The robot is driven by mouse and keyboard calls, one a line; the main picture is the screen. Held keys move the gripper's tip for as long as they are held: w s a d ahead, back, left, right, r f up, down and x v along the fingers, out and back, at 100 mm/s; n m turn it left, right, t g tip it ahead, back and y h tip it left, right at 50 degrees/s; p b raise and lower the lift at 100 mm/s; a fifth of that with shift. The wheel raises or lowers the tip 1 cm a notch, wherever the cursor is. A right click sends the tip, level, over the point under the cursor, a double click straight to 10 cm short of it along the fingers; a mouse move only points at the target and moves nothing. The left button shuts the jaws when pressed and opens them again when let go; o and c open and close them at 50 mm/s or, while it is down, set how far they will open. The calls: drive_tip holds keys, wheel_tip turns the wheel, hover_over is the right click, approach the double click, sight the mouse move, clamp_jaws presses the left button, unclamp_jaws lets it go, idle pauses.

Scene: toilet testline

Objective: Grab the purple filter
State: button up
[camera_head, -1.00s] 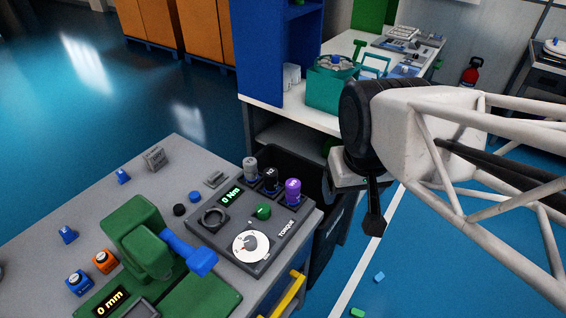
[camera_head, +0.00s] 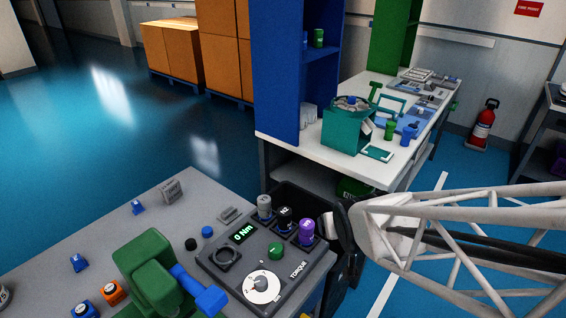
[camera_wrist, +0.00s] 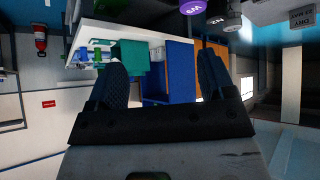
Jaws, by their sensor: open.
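The purple filter (camera_head: 306,232) is a short upright cylinder with a light top marking. It stands at the right end of a row on the grey torque device (camera_head: 228,268), beside a black and a grey cylinder. In the wrist view the purple filter (camera_wrist: 192,6) shows at the top edge, partly cut off. My gripper (camera_head: 345,240) is just right of it in the head view, partly hidden by my own arm. In the wrist view my gripper (camera_wrist: 162,70) has its two dark fingers apart with nothing between them.
The black cylinder (camera_head: 284,219) stands close beside the purple one, the grey cylinder (camera_head: 264,207) beyond it. A green machine (camera_head: 150,270) with a blue handle is at lower left. A white bench (camera_head: 340,172) with a teal box (camera_head: 346,128) stands behind.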

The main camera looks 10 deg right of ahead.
sight(310, 230)
drive_tip(key=w+a+f+t+y, duration=0.1)
drive_tip(key=f+t, duration=0.1)
drive_tip(key=f, duration=0.2)
drive_tip(key=w+a+f+n+t+y, duration=0.1)
drive_tip(key=w+a+f+t, duration=0.1)
drive_tip(key=f+t, duration=0.1)
drive_tip(key=shift+w+a+f+y, duration=0.25)
drive_tip(key=shift+f+y, duration=0.15)
drive_tip(key=shift+f, duration=0.45)
drive_tip(key=shift+w, duration=0.1)
drive_tip(key=shift+x, duration=1.15)
drive_tip(key=shift+w+a+f, duration=0.1)
drive_tip(key=shift+f+x, duration=0.2)
drive_tip(key=shift+x, duration=2.25)
drive_tip(key=shift+c, duration=0.2)
drive_tip(key=c, duration=1)
